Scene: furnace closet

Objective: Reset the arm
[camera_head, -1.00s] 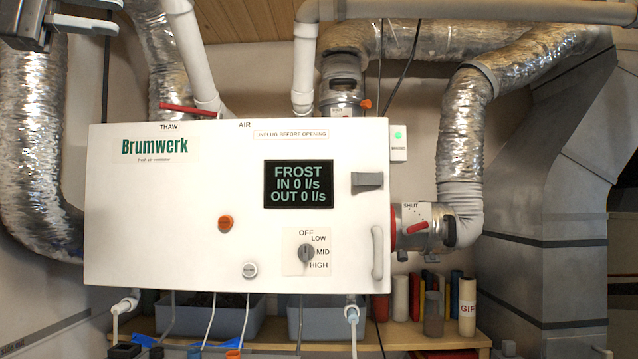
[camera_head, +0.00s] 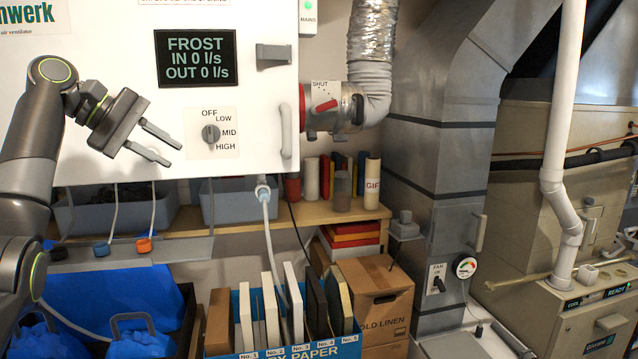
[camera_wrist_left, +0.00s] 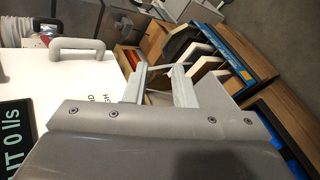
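My left arm comes in from the left in the head view. Its gripper (camera_head: 158,147) is open and empty, in front of the white ventilator unit (camera_head: 190,100), left of the OFF/LOW/MID/HIGH knob (camera_head: 210,133). In the left wrist view the two fingers (camera_wrist_left: 160,90) are apart with nothing held between them; the unit's handle (camera_wrist_left: 78,48) is at upper left. The display (camera_head: 195,58) reads FROST, IN 0 l/s, OUT 0 l/s. My right gripper is not in view.
A shelf (camera_head: 330,213) with jars runs below the unit. A blue crate of boards (camera_head: 240,345) and cardboard boxes (camera_head: 375,290) stand lower down. A metal duct (camera_head: 440,150) and a beige furnace (camera_head: 540,200) fill the right. Blue bags (camera_head: 130,335) lie at lower left.

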